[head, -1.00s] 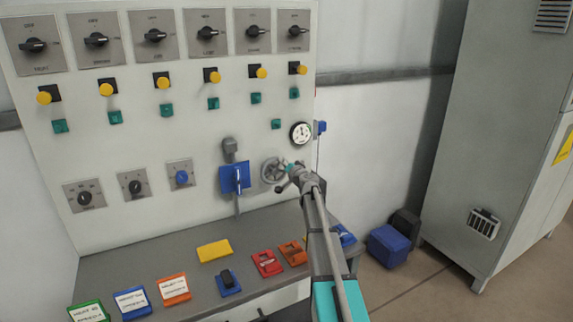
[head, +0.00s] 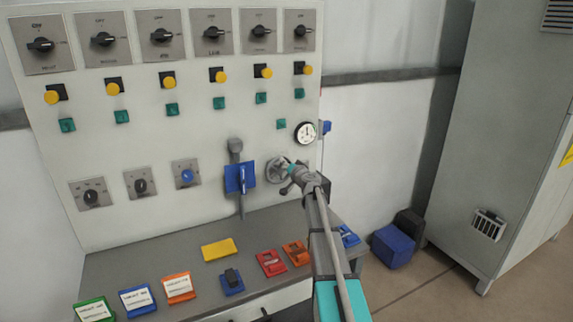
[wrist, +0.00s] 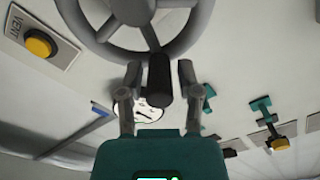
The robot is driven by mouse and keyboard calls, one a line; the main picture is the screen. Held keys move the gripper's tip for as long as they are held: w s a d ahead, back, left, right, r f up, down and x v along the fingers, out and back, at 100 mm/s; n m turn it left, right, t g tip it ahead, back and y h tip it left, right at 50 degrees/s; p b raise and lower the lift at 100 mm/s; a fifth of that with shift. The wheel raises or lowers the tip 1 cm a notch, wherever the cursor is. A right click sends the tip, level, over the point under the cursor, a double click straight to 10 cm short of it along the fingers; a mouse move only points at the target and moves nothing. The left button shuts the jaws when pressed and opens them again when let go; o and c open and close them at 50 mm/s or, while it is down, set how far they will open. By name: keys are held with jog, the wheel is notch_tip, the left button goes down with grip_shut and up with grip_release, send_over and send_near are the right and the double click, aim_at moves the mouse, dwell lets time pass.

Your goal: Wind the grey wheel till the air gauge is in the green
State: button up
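The grey wheel (head: 276,168) is on the upright panel, mostly behind my gripper (head: 290,174) in the head view. In the wrist view the wheel (wrist: 105,45) fills the top, with its rim, spokes and dark handle (wrist: 160,78) showing. My gripper (wrist: 159,80) has one finger on each side of the handle, with a small gap showing on both sides. The air gauge (head: 305,132) is a round white dial up and right of the wheel. Its needle and any green zone are too small to read. In the wrist view the gauge (wrist: 150,112) is partly hidden behind my fingers.
A blue lever plate (head: 240,178) is just left of the wheel. Knobs and yellow buttons (head: 168,82) cover the panel. A desk ledge below bears coloured tags and a yellow block (head: 219,250). A grey cabinet (head: 500,130) stands right, with a blue bin (head: 393,247) beside it.

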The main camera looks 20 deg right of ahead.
jog(key=shift+o, duration=0.4)
jog(key=shift+d, duration=0.1)
jog(key=shift+s, duration=0.1)
jog(key=s, duration=1.1)
jog(key=shift+s+d, duration=0.15)
jog(key=shift+s, duration=0.25)
